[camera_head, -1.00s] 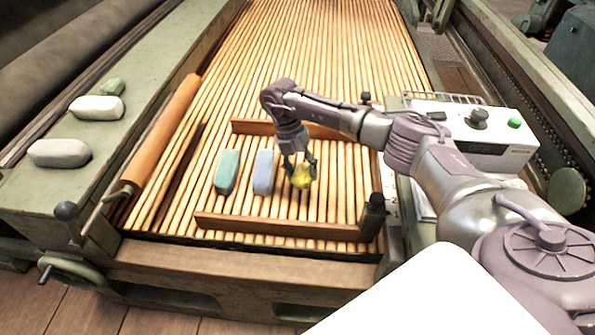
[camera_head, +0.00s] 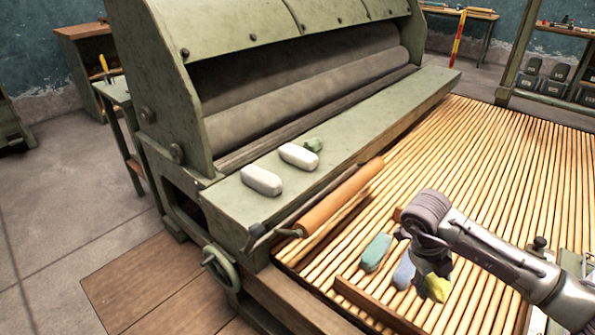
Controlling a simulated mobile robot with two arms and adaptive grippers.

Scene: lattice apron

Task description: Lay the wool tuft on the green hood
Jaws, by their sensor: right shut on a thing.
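My right gripper (camera_head: 432,280) points down over the slatted lattice at the lower right. It is shut on a yellow wool tuft (camera_head: 438,289), low over the slats; whether the tuft touches them I cannot tell. The gripper partly covers a blue-grey tuft (camera_head: 404,272) beside it, and a teal tuft (camera_head: 376,252) lies further left. The machine's green hood (camera_head: 240,35) rises at the upper middle over dark rollers. A flat green ledge (camera_head: 325,178) runs in front of the rollers. My left gripper is not in view.
An orange-brown roller (camera_head: 340,199) lies between ledge and lattice. A handwheel (camera_head: 221,268) sits at the machine's near corner.

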